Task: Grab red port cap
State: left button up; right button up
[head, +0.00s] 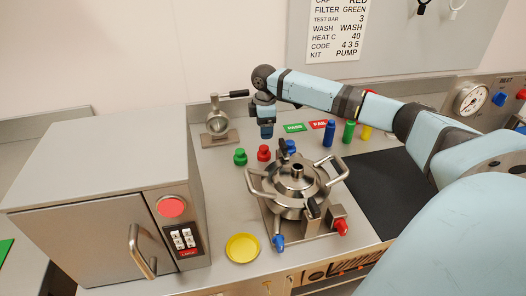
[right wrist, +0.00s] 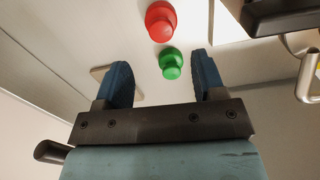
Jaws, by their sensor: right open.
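My right gripper (head: 267,132) is above the counter, near and just behind the red cap in the head view. In the right wrist view, the red cap (right wrist: 161,21) lies beyond the fingertips at the top, and the green cap (right wrist: 171,64) shows between the two blue fingers (right wrist: 160,75). The fingers are apart with nothing held. My left gripper is not in view.
A grey oven-like box (head: 110,180) is at left, a yellow dish (head: 242,248) in front. A steel stand (head: 217,124) is at back left.

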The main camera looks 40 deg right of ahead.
aim_at(264, 147)
notch_tip(264, 147, down, 4)
jog(key=shift+a+r, duration=0.1)
notch_tip(264, 147, down, 5)
jog(key=shift+r, duration=0.15)
jog(key=c, duration=1)
